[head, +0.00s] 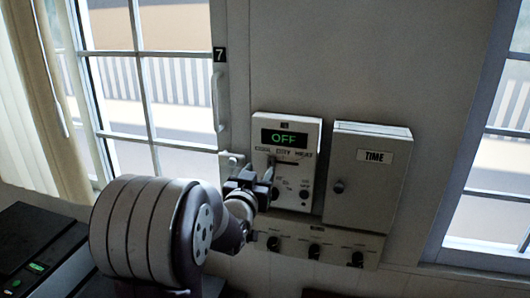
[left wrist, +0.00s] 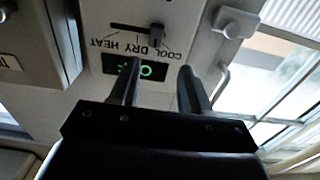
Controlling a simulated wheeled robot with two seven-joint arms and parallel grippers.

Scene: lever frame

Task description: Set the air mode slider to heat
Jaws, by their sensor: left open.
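The air mode panel (head: 312,136) is a light box on the wall with a green OFF display (head: 284,138) and the labels COOL, DRY and HEAT below it. In the left wrist view the panel appears upside down. The dark slider knob (left wrist: 156,32) sits toward the COOL end of its slot (left wrist: 125,27), away from the HEAT label (left wrist: 104,43). My left gripper (head: 262,171) is in front of the panel's lower left part and hides some of it. Its two fingers (left wrist: 160,67) are apart, with nothing between them, short of the knob. My right gripper is not in view.
A grey box marked TIME (head: 368,180) with a dark knob adjoins the panel on the right. A strip with several dark knobs (head: 314,251) runs below. A window with a handle (head: 215,103) is to the left; another window is at the right.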

